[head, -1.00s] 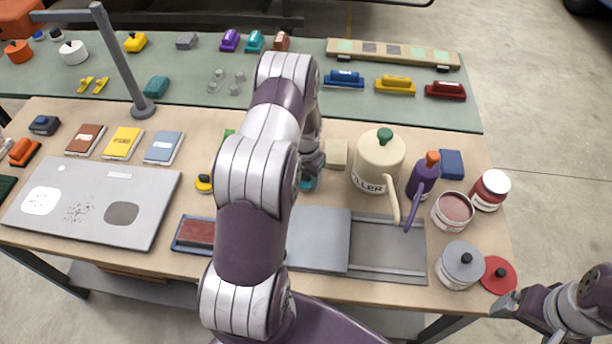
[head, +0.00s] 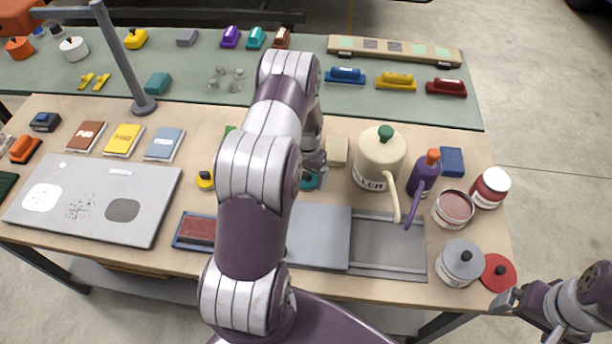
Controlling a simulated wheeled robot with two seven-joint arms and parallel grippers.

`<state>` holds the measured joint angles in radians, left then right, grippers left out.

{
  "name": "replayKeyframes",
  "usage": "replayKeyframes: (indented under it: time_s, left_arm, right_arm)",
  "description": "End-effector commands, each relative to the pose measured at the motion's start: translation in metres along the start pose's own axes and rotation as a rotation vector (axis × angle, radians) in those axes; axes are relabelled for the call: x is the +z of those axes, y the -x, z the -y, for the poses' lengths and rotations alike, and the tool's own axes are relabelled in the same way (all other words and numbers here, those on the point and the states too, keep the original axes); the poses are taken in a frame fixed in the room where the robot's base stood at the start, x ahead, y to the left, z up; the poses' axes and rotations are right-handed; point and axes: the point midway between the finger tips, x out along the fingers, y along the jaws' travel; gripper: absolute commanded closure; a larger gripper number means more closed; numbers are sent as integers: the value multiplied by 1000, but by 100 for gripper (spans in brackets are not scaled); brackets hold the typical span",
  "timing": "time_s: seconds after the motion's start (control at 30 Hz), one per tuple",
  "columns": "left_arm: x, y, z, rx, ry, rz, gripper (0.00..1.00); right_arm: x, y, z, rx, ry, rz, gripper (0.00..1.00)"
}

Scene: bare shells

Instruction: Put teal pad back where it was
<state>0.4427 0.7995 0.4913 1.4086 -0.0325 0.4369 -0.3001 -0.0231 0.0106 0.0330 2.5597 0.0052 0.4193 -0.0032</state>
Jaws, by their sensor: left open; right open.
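A teal pad (head: 312,182) lies on the wooden table just right of my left arm, partly hidden by my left gripper and forearm. My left gripper (head: 314,168) is open and points down at it, right over or at the pad; whether the fingers touch it I cannot tell. My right gripper (head: 508,301) is open and empty, off the table's front right corner. A yellow pad (head: 205,180) sits left of my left arm.
A cream can (head: 378,160) and a purple bottle (head: 424,173) stand right of the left gripper, with a beige block (head: 337,152) close by. A grey tray (head: 388,245) lies in front. A lamp-like post (head: 142,106) stands back left.

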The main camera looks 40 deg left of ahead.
Motion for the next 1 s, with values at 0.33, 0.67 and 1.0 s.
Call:
replayKeyframes:
  time_s: [0.33, 0.67, 1.0]
  left_arm:
    - [0, 83, 0, -1, 0, -3, 8]
    - [31, 152, -70, -1, -52, -39, 8]
    - [164, 196, -169, 25, -136, -122, 8]
  right_arm:
    - [2, -17, 0, 0, 0, 1, 7]
    - [2, -18, 0, 0, 0, 1, 7]
    - [2, -18, 0, 0, 0, 1, 7]
